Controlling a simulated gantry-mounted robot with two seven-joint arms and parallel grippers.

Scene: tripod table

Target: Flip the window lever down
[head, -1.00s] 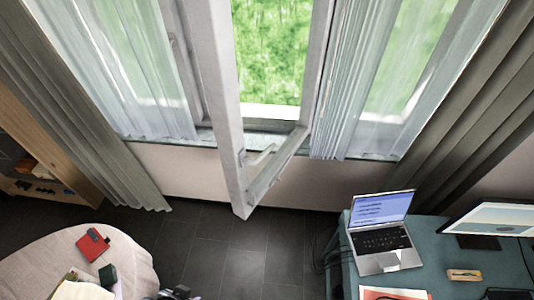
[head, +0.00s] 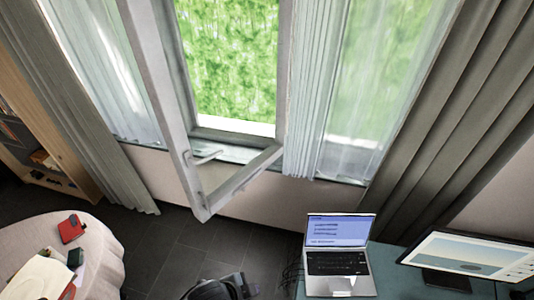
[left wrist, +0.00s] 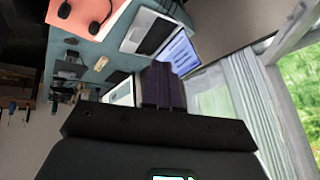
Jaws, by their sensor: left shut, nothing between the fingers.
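The window sash (head: 163,85) stands swung open into the room in the head view. A pale lever (head: 207,157) sticks out from its lower part, pointing right and slightly up. My left gripper (left wrist: 165,85) shows in the left wrist view with its dark fingers shut together and nothing between them. In that view it is seen against the desk and curtain, and I cannot make out the lever. A dark rounded shape with a grey part lies at the bottom edge of the head view; I cannot tell if it is my arm. My right gripper is not in view.
A teal desk (head: 390,262) with a laptop (head: 338,263) and a monitor (head: 475,255) stands at the right. A round covered table (head: 104,250) is at the lower left. Curtains (head: 400,130) hang at both sides.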

